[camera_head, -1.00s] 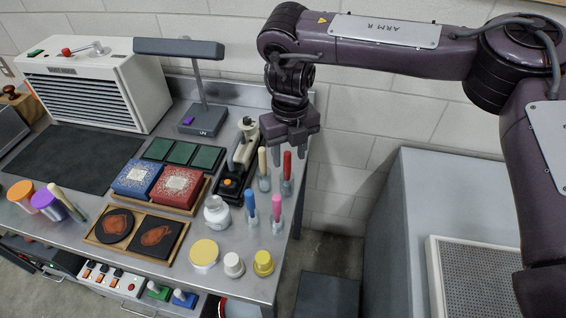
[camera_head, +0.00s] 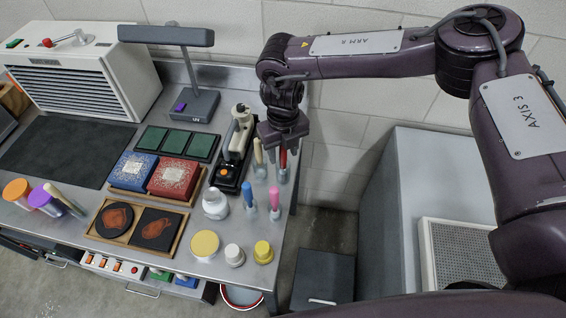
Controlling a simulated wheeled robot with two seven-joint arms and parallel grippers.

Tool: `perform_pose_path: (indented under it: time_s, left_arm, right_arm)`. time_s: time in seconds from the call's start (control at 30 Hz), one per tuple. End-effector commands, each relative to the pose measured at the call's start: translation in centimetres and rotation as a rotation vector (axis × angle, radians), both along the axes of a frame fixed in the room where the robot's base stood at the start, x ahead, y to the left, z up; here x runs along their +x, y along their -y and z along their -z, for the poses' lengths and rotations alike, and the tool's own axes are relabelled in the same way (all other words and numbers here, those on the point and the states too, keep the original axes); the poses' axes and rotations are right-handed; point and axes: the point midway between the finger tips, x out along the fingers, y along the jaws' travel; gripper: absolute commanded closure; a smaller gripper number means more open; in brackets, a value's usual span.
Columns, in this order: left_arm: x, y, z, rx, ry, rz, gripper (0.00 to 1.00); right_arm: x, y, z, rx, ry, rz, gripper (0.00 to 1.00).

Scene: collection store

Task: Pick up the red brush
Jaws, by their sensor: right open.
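The red brush (camera_head: 283,159) stands upright in a small grey holder at the back right of the metal bench, its top partly hidden by my gripper. My right gripper (camera_head: 284,156) points down over it. Its jaws are open, with the brush's top between or just behind the fingers; I cannot tell which exactly. It holds nothing. A cream-handled brush (camera_head: 258,152) stands close to the left of it. A blue brush (camera_head: 248,194) and a pink brush (camera_head: 274,197) stand nearer the front. My left gripper is not in view.
A black-and-white device (camera_head: 236,150) stands left of the brushes. A white bottle (camera_head: 215,203) and yellow and white lidded jars (camera_head: 263,252) are in front. The bench's right edge is close to the red brush. A desk lamp (camera_head: 190,75) stands behind left.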

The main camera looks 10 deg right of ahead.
Motion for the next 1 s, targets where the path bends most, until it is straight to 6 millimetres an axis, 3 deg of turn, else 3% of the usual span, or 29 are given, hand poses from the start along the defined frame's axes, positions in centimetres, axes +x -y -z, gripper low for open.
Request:
perform_pose_path:
  time_s: [0.17,0.47,0.8,1.0]
  left_arm:
    - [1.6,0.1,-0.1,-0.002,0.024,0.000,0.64]
    - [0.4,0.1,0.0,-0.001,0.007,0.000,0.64]
    - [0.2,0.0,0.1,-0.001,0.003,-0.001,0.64]
    - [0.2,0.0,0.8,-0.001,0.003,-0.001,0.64]
  right_arm:
    - [0.0,0.0,0.0,0.000,0.000,0.000,0.60]
    - [0.0,0.0,0.0,0.000,0.000,0.000,0.99]
    - [0.1,0.0,-0.2,0.001,0.001,0.000,1.00]
    - [0.1,-0.1,-1.7,0.002,0.003,0.000,1.00]
